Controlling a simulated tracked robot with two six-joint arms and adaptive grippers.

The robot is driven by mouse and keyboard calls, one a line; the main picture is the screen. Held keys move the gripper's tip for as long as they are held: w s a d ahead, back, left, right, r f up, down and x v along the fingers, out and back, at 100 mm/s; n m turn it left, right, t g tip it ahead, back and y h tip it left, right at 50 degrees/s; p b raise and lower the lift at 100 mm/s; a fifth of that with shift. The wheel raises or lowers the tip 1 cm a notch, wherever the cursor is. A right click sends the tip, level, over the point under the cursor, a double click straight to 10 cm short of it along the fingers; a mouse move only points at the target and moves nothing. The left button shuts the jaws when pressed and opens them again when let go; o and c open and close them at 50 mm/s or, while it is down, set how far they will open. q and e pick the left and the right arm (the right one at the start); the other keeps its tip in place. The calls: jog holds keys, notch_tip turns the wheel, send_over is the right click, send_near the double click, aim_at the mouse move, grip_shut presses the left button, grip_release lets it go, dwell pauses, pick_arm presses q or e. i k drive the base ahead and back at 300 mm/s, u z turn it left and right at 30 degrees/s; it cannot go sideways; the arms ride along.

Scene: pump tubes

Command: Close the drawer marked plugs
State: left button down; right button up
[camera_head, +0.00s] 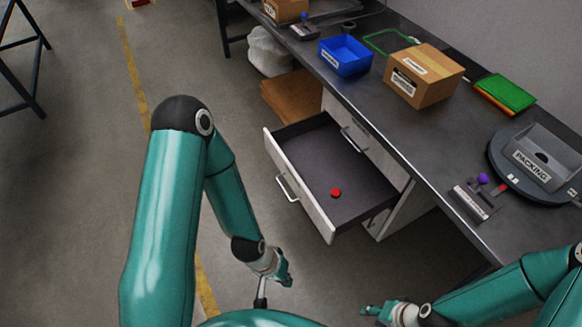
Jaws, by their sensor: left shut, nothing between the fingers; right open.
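A drawer (318,166) stands pulled out from the white cabinet under the dark bench. It has a pale front with a bar handle (287,188), and a small red round piece (336,192) lies inside. I cannot read any marking on its front. Another drawer front with a handle (354,140) shows in the cabinet behind it. My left gripper (286,281) is shut and empty, in front of and below the open drawer, apart from its handle. My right gripper (372,311) is open and empty, low in the view, to the right of the left one.
The bench (385,125) carries a blue bin (345,55), a cardboard box (424,76), green and orange folders (503,95) and a grey packing bin (545,157). Brown cardboard (290,97) and a pale bag (268,52) lie beside the cabinet.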

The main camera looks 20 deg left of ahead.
aim_at(315, 159)
jog(key=i, duration=0.85)
jog(key=u, duration=0.05)
